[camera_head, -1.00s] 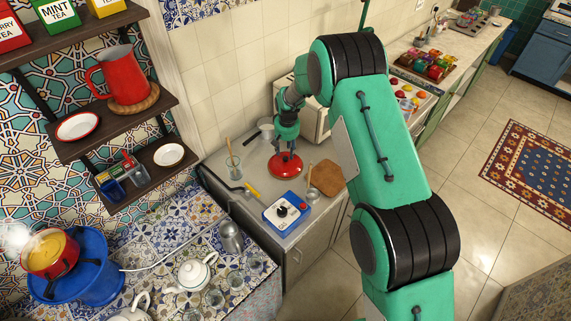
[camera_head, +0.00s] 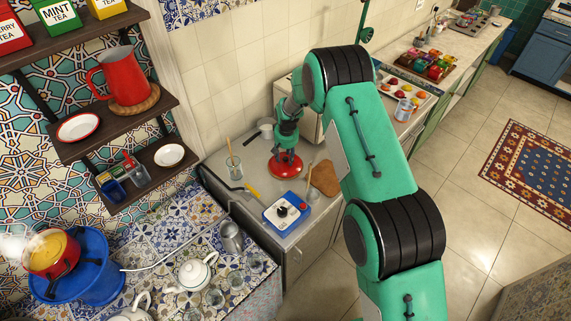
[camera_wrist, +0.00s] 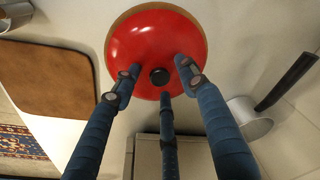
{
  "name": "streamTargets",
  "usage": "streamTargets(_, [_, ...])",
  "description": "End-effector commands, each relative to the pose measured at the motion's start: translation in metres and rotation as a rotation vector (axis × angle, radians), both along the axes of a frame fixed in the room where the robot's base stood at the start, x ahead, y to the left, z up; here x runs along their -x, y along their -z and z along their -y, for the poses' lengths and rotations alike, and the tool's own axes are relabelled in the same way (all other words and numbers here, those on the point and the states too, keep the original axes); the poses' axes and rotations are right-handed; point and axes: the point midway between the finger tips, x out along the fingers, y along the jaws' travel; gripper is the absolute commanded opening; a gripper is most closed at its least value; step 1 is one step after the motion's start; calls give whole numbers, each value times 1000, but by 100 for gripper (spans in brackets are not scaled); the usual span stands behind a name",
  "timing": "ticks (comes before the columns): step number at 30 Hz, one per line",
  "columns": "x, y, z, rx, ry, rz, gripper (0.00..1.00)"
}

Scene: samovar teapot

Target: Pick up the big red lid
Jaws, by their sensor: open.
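The big red lid (camera_head: 284,169) lies on the grey counter in the head view, under my gripper (camera_head: 285,155). In the wrist view the red lid (camera_wrist: 150,42) is a round red dome with a dark knob (camera_wrist: 159,76) at its middle. My gripper's fingers (camera_wrist: 160,84) are spread around the knob, with a gap visible on each side. The gripper is open and holds nothing. I cannot tell whether the fingertips touch the lid.
A brown board (camera_head: 324,178) lies just right of the lid. A pot with a dark handle (camera_wrist: 245,120) stands close by. A blue device (camera_head: 287,213), a yellow-handled tool (camera_head: 251,191) and a glass with a stick (camera_head: 234,167) are also on the counter.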

Motion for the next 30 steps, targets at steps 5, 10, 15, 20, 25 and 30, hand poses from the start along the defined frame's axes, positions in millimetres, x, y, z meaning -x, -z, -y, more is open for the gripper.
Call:
streamTargets(5, [0,1,0,0,0,0,43])
streamTargets(10, [0,2,0,0,0,-1,43])
streamTargets(15, [0,2,0,0,0,-1,43])
streamTargets(20, [0,2,0,0,0,-1,23])
streamTargets(25, [0,2,0,0,0,-1,0])
streamTargets(30, [0,1,0,0,0,-1,0])
